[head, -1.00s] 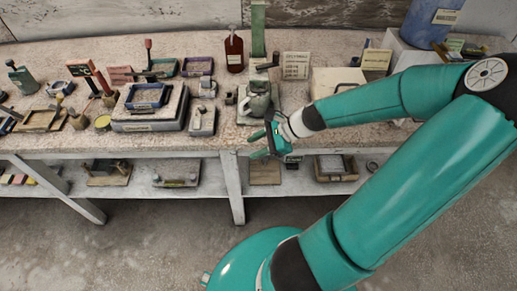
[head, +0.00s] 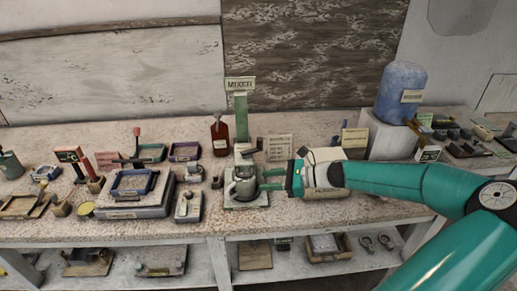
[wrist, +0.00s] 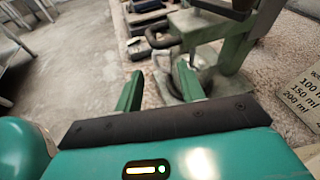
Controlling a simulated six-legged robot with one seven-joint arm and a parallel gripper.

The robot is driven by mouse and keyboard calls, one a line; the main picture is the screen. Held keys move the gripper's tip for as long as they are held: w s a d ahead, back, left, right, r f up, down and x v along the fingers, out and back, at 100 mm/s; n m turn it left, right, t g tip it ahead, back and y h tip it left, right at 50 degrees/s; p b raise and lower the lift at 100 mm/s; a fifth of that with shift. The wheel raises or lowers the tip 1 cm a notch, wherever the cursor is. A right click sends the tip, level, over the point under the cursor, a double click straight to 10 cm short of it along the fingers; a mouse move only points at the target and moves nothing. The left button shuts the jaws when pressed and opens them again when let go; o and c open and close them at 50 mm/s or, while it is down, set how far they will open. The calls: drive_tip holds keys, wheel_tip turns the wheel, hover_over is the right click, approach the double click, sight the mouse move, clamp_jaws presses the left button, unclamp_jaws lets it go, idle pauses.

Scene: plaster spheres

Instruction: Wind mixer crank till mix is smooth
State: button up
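The mixer stands on the bench under a sign reading MIXER (head: 240,84), with a green post (head: 240,106) behind it. A grey metal jug (head: 243,187) sits on its pale base. A dark arm (head: 258,144) at the mixer's top looks like the crank, but I cannot be sure. My gripper (head: 270,181) is just right of the jug, fingers pointing left at it. In the wrist view my gripper (wrist: 159,88) is open, with nothing held between its fingers. The mixer's green stand (wrist: 236,48) is ahead and right; the jug is partly hidden by the right finger. The mix is not visible.
A dark red bottle (head: 220,138) stands behind and left of the mixer. A measures card (wrist: 303,95) is close on the right. A blue tray (head: 135,185) and several small tools fill the bench's left. A blue drum (head: 400,95) stands back right.

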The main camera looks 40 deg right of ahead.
sight(259, 141)
drive_tip(key=s+d+r+m+t, duration=0.2)
drive_tip(key=d+r+m+t, duration=0.15)
drive_tip(key=d+r, duration=0.5)
drive_tip(key=shift+t, duration=0.45)
drive_tip(key=x, duration=0.4)
drive_tip(key=d+f+x, duration=0.1)
drive_tip(key=x, duration=0.3)
drive_tip(key=w+f+x, duration=0.1)
drive_tip(key=x, duration=0.3)
drive_tip(key=shift+w+d, duration=0.1)
drive_tip(key=shift+d, duration=0.05)
drive_tip(key=shift+c, duration=0.2)
clamp_jaws()
drive_tip(key=shift+n, duration=0.25)
drive_tip(key=shift+w+g, duration=0.15)
drive_tip(key=shift+g, duration=0.15)
